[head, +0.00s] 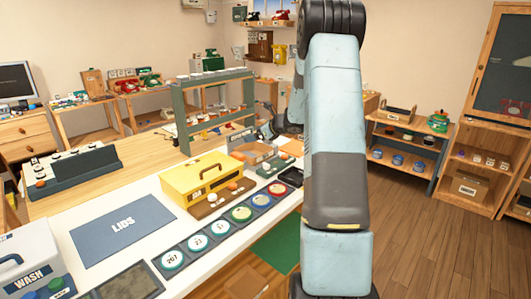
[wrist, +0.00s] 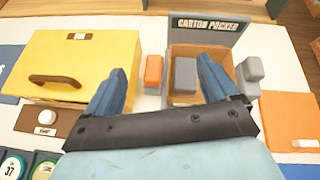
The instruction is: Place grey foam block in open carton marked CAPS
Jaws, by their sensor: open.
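My gripper (wrist: 165,85) is open, with its two blue fingers spread over the white table and nothing held between them. In the head view the gripper (head: 267,131) is partly hidden by my arm. A grey block (wrist: 184,75) shows between the fingers, at the open cardboard carton (wrist: 205,57); I cannot tell whether it lies inside. The carton (head: 255,149) stands on the table beyond the yellow box, below a sign reading CARTON PACKER. I cannot read CAPS on any carton.
An orange block (wrist: 153,70) lies left of the grey block. The yellow box (wrist: 75,62) stands left of my gripper, an orange flat piece (wrist: 290,120) at right. A LIDS mat (head: 123,228) lies at the table's left. Another carton (head: 468,188) sits on the right shelf.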

